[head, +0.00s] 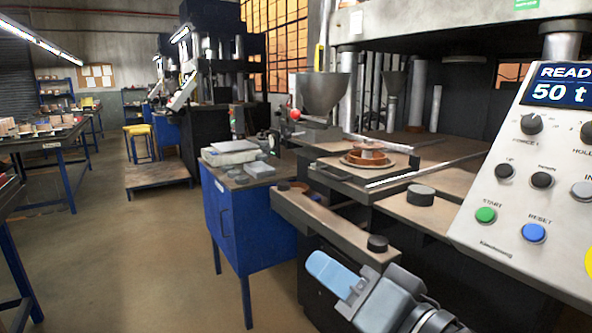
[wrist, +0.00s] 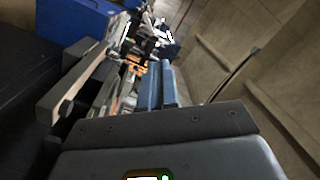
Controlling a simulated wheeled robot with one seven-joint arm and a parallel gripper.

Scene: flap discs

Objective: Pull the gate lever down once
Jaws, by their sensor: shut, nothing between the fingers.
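A red ball knob (head: 295,115), which looks like the end of the gate lever, shows beside the base of the grey hopper (head: 322,93) in the head view. The lever's rod is too small to make out clearly. My gripper (head: 318,264), with light blue fingers, is in the lower middle of the head view, well below and nearer than the knob, touching nothing that I can see. Its blue fingers also show in the wrist view (wrist: 154,76), close together and empty. I cannot make out the lever in the wrist view.
A wooden-faced bar (head: 330,225) with black knobs lies between my gripper and the hopper. A blue cabinet (head: 235,215) stands left of it. The press control panel (head: 535,190) is close on the right. The floor (head: 150,270) at left is open.

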